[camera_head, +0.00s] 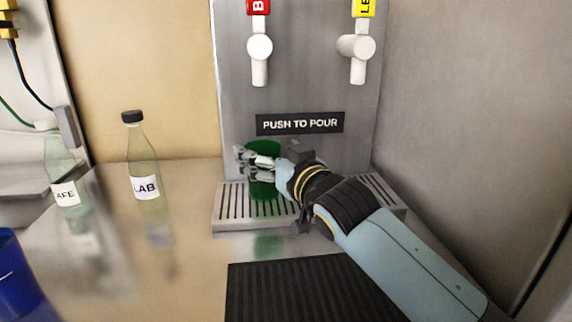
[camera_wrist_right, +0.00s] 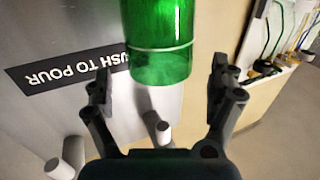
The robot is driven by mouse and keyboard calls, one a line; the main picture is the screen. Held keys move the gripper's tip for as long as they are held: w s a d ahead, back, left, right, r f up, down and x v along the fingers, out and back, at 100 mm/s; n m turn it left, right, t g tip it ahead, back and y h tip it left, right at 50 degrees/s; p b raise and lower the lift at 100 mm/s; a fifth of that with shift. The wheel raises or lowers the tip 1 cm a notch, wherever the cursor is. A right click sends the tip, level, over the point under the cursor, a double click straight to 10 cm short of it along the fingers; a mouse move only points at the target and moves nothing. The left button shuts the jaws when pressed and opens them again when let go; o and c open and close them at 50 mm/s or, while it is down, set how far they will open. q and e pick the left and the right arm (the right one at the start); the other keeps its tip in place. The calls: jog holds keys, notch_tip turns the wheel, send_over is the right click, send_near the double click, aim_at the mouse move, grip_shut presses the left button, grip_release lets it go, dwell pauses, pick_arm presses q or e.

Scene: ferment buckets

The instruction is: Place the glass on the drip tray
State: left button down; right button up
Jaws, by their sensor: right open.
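A green glass (camera_head: 263,183) stands upright at the left part of the slotted metal drip tray (camera_head: 229,204), below the red-labelled tap. It looks to be on the tray, though my gripper hides part of it. My right gripper (camera_head: 258,164) is at the glass, its fingers reaching along it. In the right wrist view the glass (camera_wrist_right: 160,45) sits between the spread fingers of the gripper (camera_wrist_right: 160,88), with gaps at both sides. The gripper is open. My left gripper is not in view.
Two white taps, left (camera_head: 260,58) and right (camera_head: 357,58), hang above the tray. A LAB bottle (camera_head: 144,165) and another bottle (camera_head: 65,175) stand to the left. A black ribbed mat (camera_head: 300,290) lies in front. A blue container (camera_head: 14,280) is at the left edge.

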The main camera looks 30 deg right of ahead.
jog(key=s, duration=0.8)
jog(key=shift+s+a+b, duration=0.3)
jog(key=shift+s+b, duration=0.1)
jog(key=shift+b, duration=0.05)
jog(key=shift+r, duration=0.1)
